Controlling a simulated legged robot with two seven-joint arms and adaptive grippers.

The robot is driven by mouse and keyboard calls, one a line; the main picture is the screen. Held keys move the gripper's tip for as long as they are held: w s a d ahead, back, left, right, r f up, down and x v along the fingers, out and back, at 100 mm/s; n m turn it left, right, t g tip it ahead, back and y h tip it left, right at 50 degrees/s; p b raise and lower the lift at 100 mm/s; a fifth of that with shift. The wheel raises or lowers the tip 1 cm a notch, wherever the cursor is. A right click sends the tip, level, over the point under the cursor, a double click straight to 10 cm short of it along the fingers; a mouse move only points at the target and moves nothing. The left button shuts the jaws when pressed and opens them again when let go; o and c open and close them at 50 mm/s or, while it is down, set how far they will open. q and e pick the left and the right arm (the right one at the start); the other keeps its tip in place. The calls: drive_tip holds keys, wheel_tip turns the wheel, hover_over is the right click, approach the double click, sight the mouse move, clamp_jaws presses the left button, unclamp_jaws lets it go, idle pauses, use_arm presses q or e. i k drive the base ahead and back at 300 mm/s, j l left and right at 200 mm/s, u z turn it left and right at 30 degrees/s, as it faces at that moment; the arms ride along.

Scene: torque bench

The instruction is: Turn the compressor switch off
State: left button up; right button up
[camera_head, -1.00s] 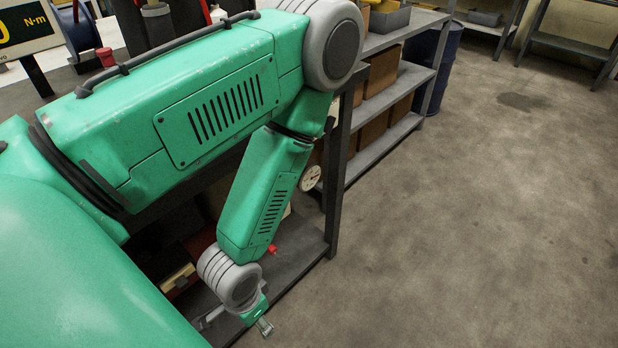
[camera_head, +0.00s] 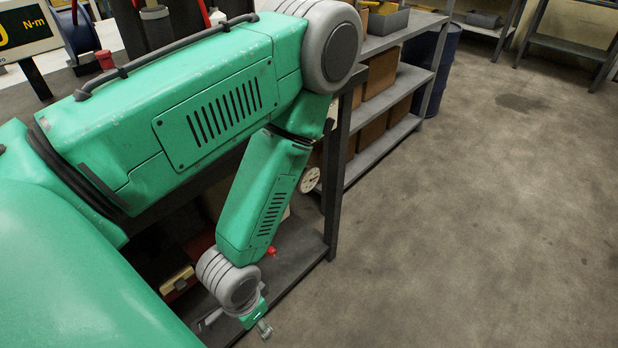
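My green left arm comes in from the left and bends down past the bench end. Its gripper (camera_head: 262,326) is small, at the bottom, in front of the bench's lower shelf. Whether its fingers are open or shut is unclear, and nothing is plainly held. A white round gauge (camera_head: 310,180) shows just right of my forearm, by the bench leg. A small red part (camera_head: 271,251) shows beside the forearm near the lower shelf; I cannot tell whether it is the switch. The compressor body is not clearly seen; my arm covers much of that area. My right gripper is not in view.
The lower shelf (camera_head: 297,258) and dark bench leg (camera_head: 334,195) stand close around my forearm. A toolbox-like red and cream object (camera_head: 178,280) sits under the bench. Shelving (camera_head: 400,90) with boxes and a blue drum (camera_head: 440,70) stand behind. The floor at right is clear.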

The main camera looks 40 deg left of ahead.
sight(330, 124)
drive_tip(key=u, duration=1.15)
